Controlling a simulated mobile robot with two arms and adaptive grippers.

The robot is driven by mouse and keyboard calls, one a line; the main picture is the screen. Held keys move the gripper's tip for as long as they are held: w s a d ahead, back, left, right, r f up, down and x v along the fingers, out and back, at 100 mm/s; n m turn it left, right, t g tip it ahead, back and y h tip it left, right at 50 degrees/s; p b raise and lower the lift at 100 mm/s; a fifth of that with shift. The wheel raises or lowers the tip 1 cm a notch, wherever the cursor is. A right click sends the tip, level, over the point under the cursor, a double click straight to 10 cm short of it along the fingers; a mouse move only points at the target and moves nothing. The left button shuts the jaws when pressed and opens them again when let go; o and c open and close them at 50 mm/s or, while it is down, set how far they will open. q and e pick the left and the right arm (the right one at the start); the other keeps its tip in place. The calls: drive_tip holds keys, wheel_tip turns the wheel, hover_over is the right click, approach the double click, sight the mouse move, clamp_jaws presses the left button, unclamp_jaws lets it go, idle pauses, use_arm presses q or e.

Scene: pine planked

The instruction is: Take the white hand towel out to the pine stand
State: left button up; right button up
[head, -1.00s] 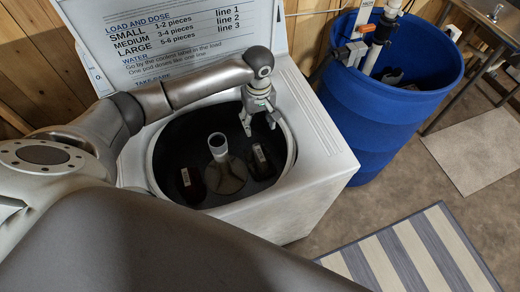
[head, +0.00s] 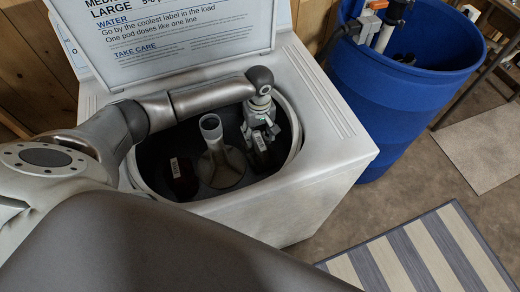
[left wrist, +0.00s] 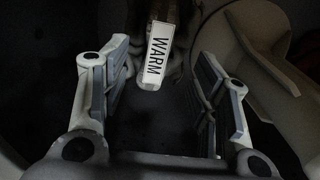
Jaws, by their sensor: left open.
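My left gripper (head: 262,143) is down inside the tub of the open white washer (head: 335,150), right of the agitator (head: 222,168). Its fingers are apart in the left wrist view (left wrist: 162,75). A tag reading WARM (left wrist: 154,56) shows between and just beyond them, on a dim brownish thing whose kind I cannot tell. In the head view a dark tagged item (head: 262,158) lies under this gripper, partly hidden by it. Another dark tagged item (head: 181,178) lies left of the agitator. I cannot make out a white hand towel or a pine stand. My right gripper is not in view.
The raised lid (head: 170,40) with printed instructions stands behind the tub. A blue barrel (head: 395,100) with pipes is right of the washer. A striped rug (head: 425,260) and a plain mat (head: 485,150) lie on the floor. A metal-legged table (head: 490,60) stands far right.

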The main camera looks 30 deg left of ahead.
sight(260, 142)
use_arm(q)
drive_tip(key=shift+w+f, duration=0.2)
drive_tip(key=shift+f, duration=2.7)
drive_tip(key=c, duration=1.2)
